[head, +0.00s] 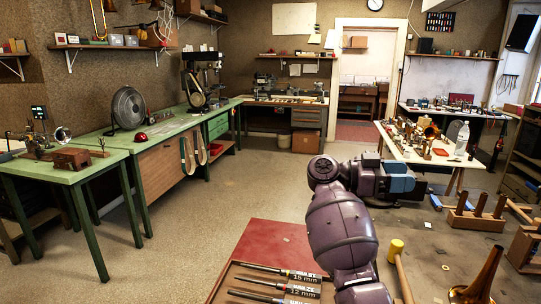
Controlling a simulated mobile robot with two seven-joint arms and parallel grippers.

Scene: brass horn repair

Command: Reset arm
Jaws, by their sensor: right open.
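My right arm comes up from the bottom, bends at an elbow-like joint and points right. My right gripper (404,186) is at its end, with dark and blue parts, held in front of the white table (437,158). It is open, and I see nothing between its jaws. It looks apart from the table and the tools nearby. My left gripper and left arm are not in view.
Below the arm is a red work surface (262,250) with several labelled rods (275,270). At right are a yellow-headed mallet (396,250), a brass bell (482,280) and a wooden peg rack (476,220). Green benches (75,172) line the left; floor between is clear.

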